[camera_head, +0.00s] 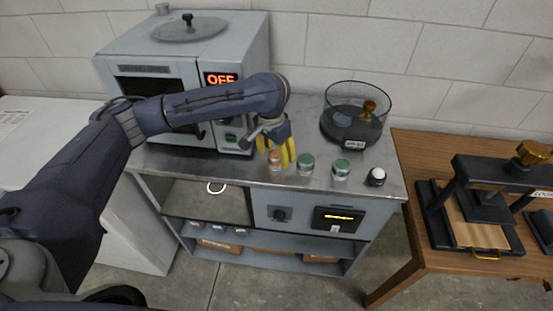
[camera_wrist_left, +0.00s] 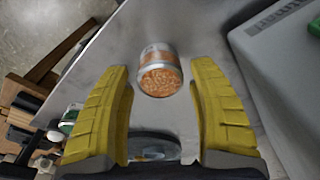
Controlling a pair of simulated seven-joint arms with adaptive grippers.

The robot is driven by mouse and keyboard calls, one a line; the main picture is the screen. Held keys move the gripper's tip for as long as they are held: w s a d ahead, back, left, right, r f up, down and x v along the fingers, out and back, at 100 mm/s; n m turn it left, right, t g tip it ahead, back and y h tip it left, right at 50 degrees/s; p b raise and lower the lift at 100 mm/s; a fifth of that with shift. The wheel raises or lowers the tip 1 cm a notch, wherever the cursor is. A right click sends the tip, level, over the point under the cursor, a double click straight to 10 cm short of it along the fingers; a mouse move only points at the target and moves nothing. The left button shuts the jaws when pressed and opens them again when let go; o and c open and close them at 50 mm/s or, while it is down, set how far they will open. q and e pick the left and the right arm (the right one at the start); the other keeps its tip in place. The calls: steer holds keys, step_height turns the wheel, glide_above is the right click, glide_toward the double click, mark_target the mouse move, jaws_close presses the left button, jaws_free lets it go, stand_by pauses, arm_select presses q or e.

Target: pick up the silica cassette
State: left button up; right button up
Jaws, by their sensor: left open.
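A small round cassette with orange beads (camera_head: 275,161) stands near the front edge of the grey metal worktop. In the left wrist view this bead-filled cassette (camera_wrist_left: 160,78) shows with a clear or metallic rim, lined up with the gap between the fingers. My left gripper (camera_head: 277,150) is right above and beside it, with its yellow fingers pointing down and open. The gripper is empty, and I see no finger touching the cassette. Two similar cassettes with green tops (camera_head: 306,164) (camera_head: 341,169) stand in a row to its right. My right gripper is not in view.
A grey oven (camera_head: 225,60) with a lit "OFF" display stands behind my left arm. A glass bowl-shaped vessel (camera_head: 357,115) stands back right, and a small dark object with a white top (camera_head: 376,176) at the right front corner. A wooden table with a press (camera_head: 480,205) is farther right.

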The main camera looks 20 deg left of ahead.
arm_select(q)
steer(key=shift+w+f, duration=0.1)
steer(key=shift+f, duration=1)
steer(key=shift+o, duration=0.2)
steer(key=c, duration=1.1)
steer(key=shift+r, duration=0.15)
steer(key=shift+c, duration=0.2)
